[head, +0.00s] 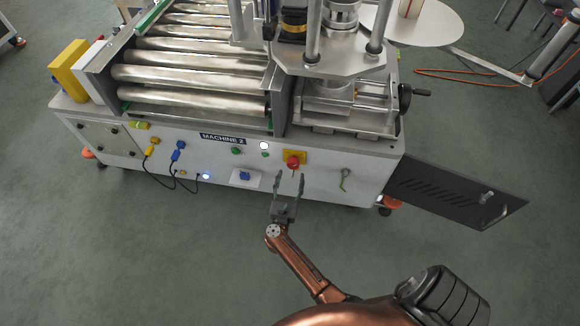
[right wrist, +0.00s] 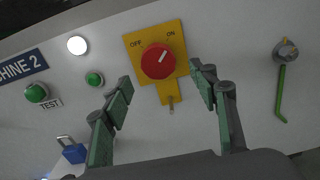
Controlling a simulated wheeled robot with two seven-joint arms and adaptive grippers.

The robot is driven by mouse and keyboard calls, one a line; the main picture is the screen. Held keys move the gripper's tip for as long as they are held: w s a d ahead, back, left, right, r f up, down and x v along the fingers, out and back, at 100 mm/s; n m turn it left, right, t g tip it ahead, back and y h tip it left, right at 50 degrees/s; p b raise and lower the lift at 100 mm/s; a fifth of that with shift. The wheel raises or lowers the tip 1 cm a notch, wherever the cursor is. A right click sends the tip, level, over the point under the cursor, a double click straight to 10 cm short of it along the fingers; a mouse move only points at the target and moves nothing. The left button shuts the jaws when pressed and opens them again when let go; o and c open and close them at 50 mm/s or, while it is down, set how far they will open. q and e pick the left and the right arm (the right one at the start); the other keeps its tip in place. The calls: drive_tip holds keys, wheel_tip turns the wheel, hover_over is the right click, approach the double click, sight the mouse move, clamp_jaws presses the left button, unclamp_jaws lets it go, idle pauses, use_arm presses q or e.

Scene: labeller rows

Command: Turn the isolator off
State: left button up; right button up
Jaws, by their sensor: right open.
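The isolator is a red rotary knob (right wrist: 158,60) on a yellow plate (right wrist: 134,42) marked OFF at left and ON at right. Its white pointer mark slants up and right, towards ON. In the head view the red knob (head: 293,162) is on the front panel of the machine labelled MACHINE 2. My right gripper (head: 288,181) is open and empty in front of the panel, just below the knob. In the right wrist view its fingers (right wrist: 161,77) stand apart on either side of the yellow plate's lower part. My left gripper is out of view.
A blue padlock (right wrist: 74,151) shows low left of the isolator. Green buttons (right wrist: 37,93) and a white lamp (right wrist: 78,45) are to its left. A green-handled valve (right wrist: 281,92) is to its right. An open door (head: 455,198) juts out at the machine's right end.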

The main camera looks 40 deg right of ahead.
sight(293, 167)
drive_tip(key=b+x, duration=0.1)
drive_tip(key=x, duration=0.5)
drive_tip(key=shift+w, duration=0.1)
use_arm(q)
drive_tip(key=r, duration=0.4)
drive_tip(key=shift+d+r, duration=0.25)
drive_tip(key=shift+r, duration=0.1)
use_arm(e)
drive_tip(key=c, duration=1.1)
drive_tip(key=shift+a+f, duration=0.1)
drive_tip(key=shift+a, duration=0.05)
drive_tip(key=shift+c, duration=0.3)
